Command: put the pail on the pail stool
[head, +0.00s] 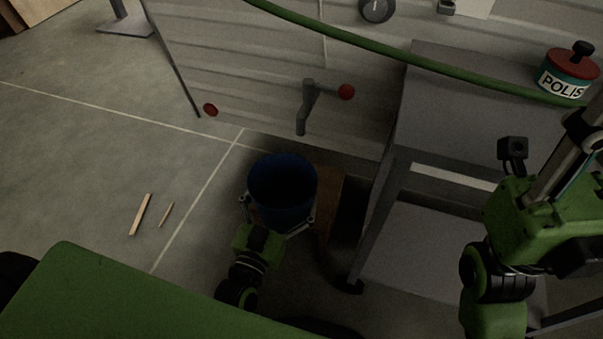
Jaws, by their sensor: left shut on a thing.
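The pail (280,180) is dark blue, upright and open at the top, in the middle of the head view. My left gripper (279,218) is at its near side, with fingers spread around it and shut on it. A brown wooden stool (330,190) shows to the right of the pail and partly behind it. The pail overlaps the stool's left part in the picture, and I cannot tell whether it touches the stool's top. My right gripper's fingers are not in view; only parts of my right arm show at the right.
A grey metal cart (470,90) with a lower shelf stands right of the stool, with a polish tin (567,75) on top. The camper wall has a crank with a red knob (346,92). Wood sticks (140,214) lie on the open floor at left.

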